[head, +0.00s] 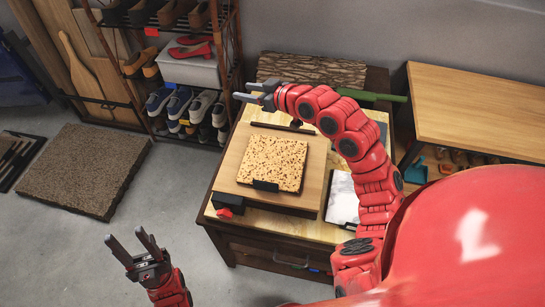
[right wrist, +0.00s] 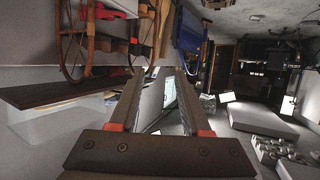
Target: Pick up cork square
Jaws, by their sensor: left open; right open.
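The cork square (head: 275,160) is a speckled tan slab lying flat on a light wooden board (head: 235,170) on a small cabinet in the head view. A small black piece (head: 265,185) overlaps its near edge. My right gripper (head: 244,92) is open and empty, above and beyond the cork square's far left side, pointing left toward the shoe rack. Its two fingers also show apart in the right wrist view (right wrist: 160,72), where the cork cannot be made out. My left gripper (head: 129,238) is open and empty over the floor, left of the cabinet.
A shoe rack (head: 190,75) stands behind at the left. A brown mat (head: 85,170) lies on the floor. A white sheet (head: 342,197) lies right of the board. A small black-and-red item (head: 226,203) sits at the cabinet's front left. A wooden table (head: 480,105) stands right.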

